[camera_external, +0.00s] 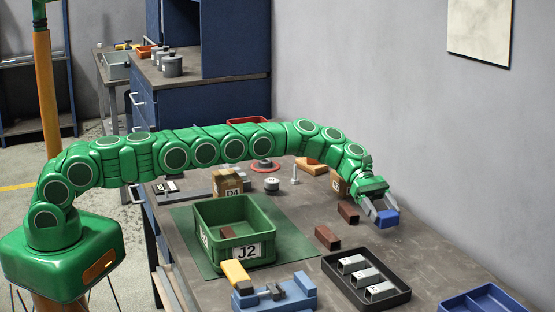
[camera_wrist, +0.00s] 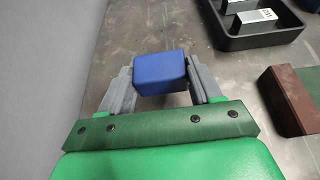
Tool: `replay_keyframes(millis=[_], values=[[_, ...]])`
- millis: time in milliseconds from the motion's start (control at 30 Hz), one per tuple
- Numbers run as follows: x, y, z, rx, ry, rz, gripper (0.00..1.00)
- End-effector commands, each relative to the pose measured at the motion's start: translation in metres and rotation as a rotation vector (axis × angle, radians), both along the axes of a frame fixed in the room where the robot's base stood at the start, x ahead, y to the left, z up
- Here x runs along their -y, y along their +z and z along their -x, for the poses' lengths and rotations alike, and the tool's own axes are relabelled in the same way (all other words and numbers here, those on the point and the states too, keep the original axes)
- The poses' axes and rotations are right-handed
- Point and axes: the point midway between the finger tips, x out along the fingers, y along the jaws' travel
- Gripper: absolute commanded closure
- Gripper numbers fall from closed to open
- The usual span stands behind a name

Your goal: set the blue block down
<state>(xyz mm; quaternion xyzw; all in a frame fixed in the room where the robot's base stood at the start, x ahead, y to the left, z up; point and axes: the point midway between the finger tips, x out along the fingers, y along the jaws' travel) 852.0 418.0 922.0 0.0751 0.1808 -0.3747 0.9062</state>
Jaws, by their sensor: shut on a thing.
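The blue block (camera_external: 387,219) is between the fingers of my gripper (camera_external: 380,212), at the right end of my outstretched arm, near the wall side of the workbench (camera_external: 420,265). In the wrist view the blue block (camera_wrist: 161,72) sits between the two grey fingers of my gripper (camera_wrist: 160,85), which are shut on it. Bare grey tabletop (camera_wrist: 130,30) shows beyond it. I cannot tell whether the block touches the table or is held just above it.
A black tray (camera_external: 400,300) with several metal brackets and a blue tray (camera_external: 487,298) lie toward the front. A green bin (camera_external: 208,238) stands left. Brown blocks (camera_external: 327,237) lie left of my gripper; one shows in the wrist view (camera_wrist: 290,100). The wall is close behind.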

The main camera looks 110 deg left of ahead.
Motion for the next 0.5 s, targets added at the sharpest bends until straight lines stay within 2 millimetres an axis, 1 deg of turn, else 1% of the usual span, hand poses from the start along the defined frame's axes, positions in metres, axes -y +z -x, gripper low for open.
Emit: replay_keyframes(millis=[167, 200, 300, 400, 500], values=[[-0.001, -0.010, -0.002, 0.000, -0.001, 0.002, 0.77], [-0.001, -0.017, -0.002, -0.002, -0.001, 0.003, 0.77], [-0.001, -0.030, -0.002, -0.001, 0.000, 0.002, 0.77], [-0.001, -0.034, -0.002, 0.001, -0.001, 0.002, 0.77], [-0.001, -0.034, -0.003, 0.002, -0.001, 0.001, 0.77]])
